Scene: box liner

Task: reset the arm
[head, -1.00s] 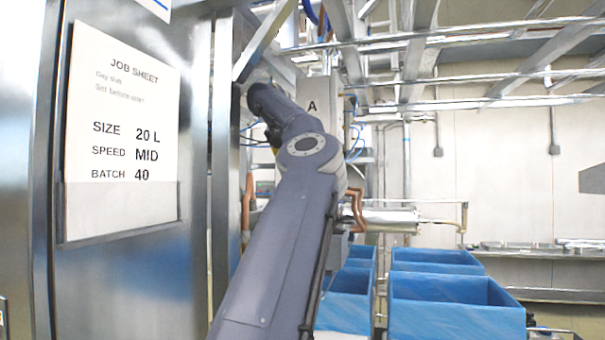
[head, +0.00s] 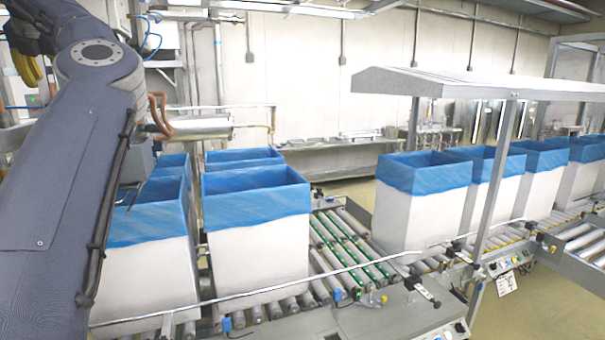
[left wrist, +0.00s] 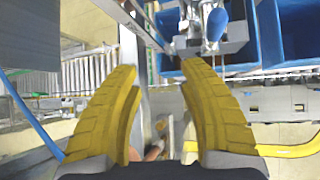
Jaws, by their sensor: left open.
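My left arm (head: 60,170) rises along the left side of the head view. My left gripper (head: 25,62) shows only partly at the upper left, as yellow fingers behind the arm. In the left wrist view its two ribbed yellow fingers (left wrist: 160,68) stand wide apart with nothing held between them. Blue box edges (left wrist: 285,45) lie beyond the fingers at the upper right there. My right gripper is in neither view.
White boxes with blue liners (head: 258,235) stand on a roller conveyor (head: 345,245), close to the right of my arm. More lined boxes (head: 420,210) stand further right, under a grey canopy (head: 450,82). A copper-coloured pipe (head: 160,115) and metal cylinder (head: 200,127) are near the arm.

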